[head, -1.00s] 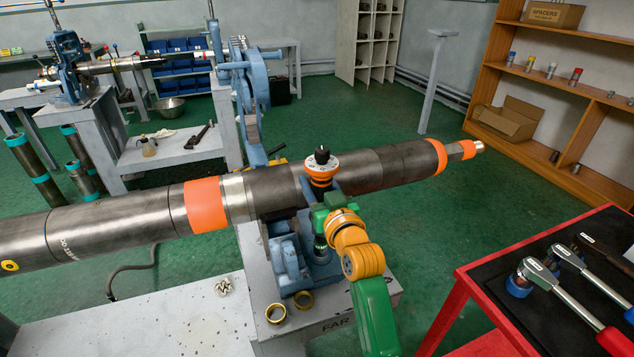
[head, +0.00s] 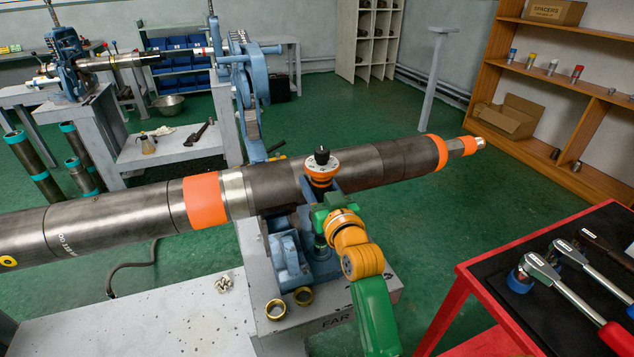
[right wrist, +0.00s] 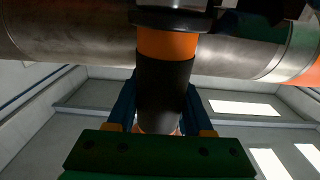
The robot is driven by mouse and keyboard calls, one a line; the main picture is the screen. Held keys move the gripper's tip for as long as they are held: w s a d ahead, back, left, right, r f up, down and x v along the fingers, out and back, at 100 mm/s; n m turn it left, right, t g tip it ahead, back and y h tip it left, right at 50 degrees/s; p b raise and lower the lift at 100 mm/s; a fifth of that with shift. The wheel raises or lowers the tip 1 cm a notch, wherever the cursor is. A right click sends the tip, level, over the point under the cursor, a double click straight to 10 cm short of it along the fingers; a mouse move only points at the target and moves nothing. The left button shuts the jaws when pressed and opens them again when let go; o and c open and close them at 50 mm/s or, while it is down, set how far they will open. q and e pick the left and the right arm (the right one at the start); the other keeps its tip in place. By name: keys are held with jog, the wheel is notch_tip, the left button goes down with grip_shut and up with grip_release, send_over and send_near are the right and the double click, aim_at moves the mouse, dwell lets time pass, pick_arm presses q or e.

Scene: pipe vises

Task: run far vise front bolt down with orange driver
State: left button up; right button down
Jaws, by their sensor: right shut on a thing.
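The orange driver (head: 321,178) stands upright beside the dark pipe (head: 384,167), its dial and black knob above the pipe's top line. My right gripper (head: 322,213) is shut on the driver's body below the dial. In the right wrist view the driver's dark grip and orange band (right wrist: 167,43) stand between the fingers, in front of the pipe. The blue far vise (head: 287,262) sits under the pipe on the grey stand marked FAR. The front bolt is hidden behind the driver, gripper and vise, so I cannot tell whether the driver's tip touches it. My left gripper is out of view.
Two brass rings (head: 276,309) lie on the stand by the vise. A red cart (head: 452,300) with several torque wrenches is at the right. A tall blue chain vise (head: 247,90) stands behind the pipe.

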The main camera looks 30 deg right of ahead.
jog(key=shift+f, duration=0.35)
dwell(0.3)
jog(key=shift+s+a+f, duration=0.1)
jog(key=shift+f, duration=0.05)
dwell(1.2)
notch_tip(320, 180, up, 6)
jog(key=p, duration=0.6)
jog(key=shift+f, duration=0.35)
